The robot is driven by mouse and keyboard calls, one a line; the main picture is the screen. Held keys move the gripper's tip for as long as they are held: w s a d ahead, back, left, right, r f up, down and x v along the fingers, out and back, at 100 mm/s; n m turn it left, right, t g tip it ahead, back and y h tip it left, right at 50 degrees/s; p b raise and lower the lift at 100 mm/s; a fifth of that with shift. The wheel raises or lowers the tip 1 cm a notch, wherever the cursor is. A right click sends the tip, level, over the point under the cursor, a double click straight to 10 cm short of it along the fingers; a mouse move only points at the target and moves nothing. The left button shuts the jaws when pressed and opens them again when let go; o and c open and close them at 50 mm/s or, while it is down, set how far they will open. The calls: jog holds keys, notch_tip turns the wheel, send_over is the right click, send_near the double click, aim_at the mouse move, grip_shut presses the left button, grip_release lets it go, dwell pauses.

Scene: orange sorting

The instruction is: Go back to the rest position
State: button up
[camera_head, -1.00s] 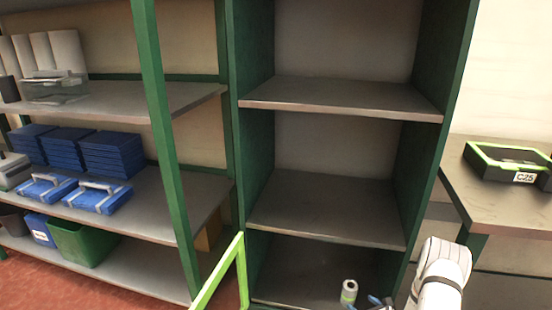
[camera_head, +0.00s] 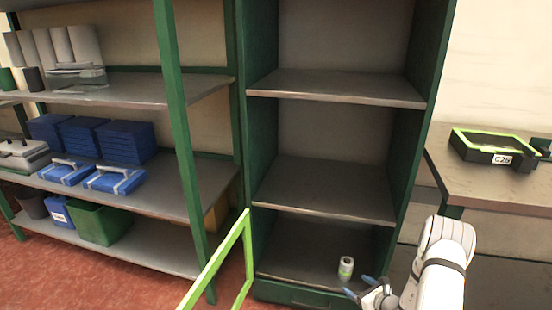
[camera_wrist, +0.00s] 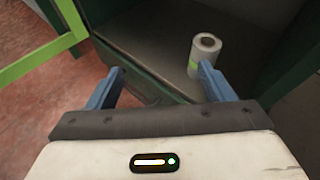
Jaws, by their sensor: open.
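My gripper (camera_head: 366,291) is at the lower right of the head view, in front of the lowest shelf of the green cabinet. In the wrist view its two blue fingers (camera_wrist: 159,86) are spread apart with nothing between them. A small white roll with a green band (camera_head: 346,268) stands upright on the cabinet's lowest shelf, just beyond the fingers. In the wrist view the roll (camera_wrist: 203,58) shows behind the right fingertip, which overlaps its lower part. I cannot tell whether they touch.
A bright green door frame (camera_head: 222,262) stands open left of the cabinet's lowest compartment. The upper cabinet shelves (camera_head: 335,88) are empty. A left rack holds blue cases (camera_head: 115,180) and a green bin (camera_head: 98,223). A black-and-green box (camera_head: 490,148) sits on the right table.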

jog(key=s+a+r+n+g+y+p, duration=0.1)
jog(key=s+a+r+n+g+p, duration=0.35)
jog(key=r, duration=0.75)
jog(key=s+a+r+n+g+y+p, duration=0.1)
jog(key=a+r+n+y+p, duration=0.1)
jog(key=a+r+n, duration=0.75)
jog(key=s+a+r+n+g+y+p, duration=0.1)
jog(key=s+a+r+g+p, duration=0.25)
jog(key=r, duration=1.05)
jog(key=s+d+r+n+h+p, duration=0.1)
jog(key=s+r+n+h+p, duration=0.4)
jog(key=s+r, duration=0.6)
jog(key=s+d+r+n+g+h+p, duration=0.1)
jog(key=s+r+n+h+p, duration=0.4)
jog(key=r, duration=1)
jog(key=s+n+p, duration=0.2)
jog(key=s+n, duration=0.2)
jog(key=s, duration=0.2)
jog(key=shift+s+d+r+p, duration=0.3)
jog(key=shift+s+d, duration=0.05)
jog(key=shift+s, duration=0.05)
jog(key=shift+s+d+r+n, duration=0.25)
jog(key=shift+s+n, duration=0.05)
jog(key=shift+n, duration=0.1)
jog(key=shift+c, duration=0.3)
